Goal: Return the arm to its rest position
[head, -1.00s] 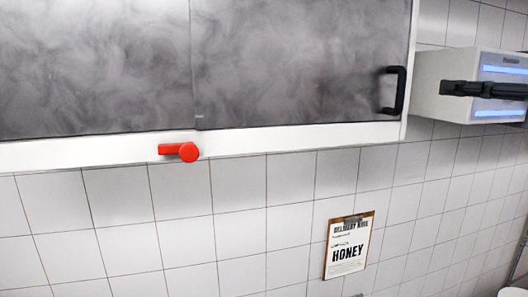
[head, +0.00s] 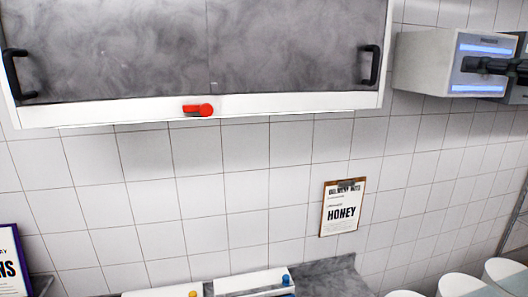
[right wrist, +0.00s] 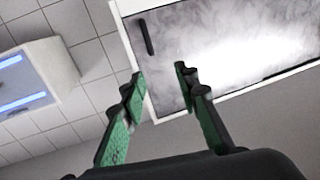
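My right gripper (right wrist: 160,78) shows in the right wrist view. Its two green-padded fingers are apart, with nothing between them. Behind the fingertips is the wall cabinet (right wrist: 225,60) with a grey smoky door and a black handle (right wrist: 146,37). I cannot make out either gripper clearly in the head view. My left gripper is not in view.
The wall cabinet (head: 290,106) has a red latch (head: 198,110) on its lower edge. A white box with blue strips (head: 425,62) is at right. A HONEY clipboard (head: 342,208) hangs on the tiled wall. Below are a grey counter (head: 335,280) and several white containers (head: 460,285).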

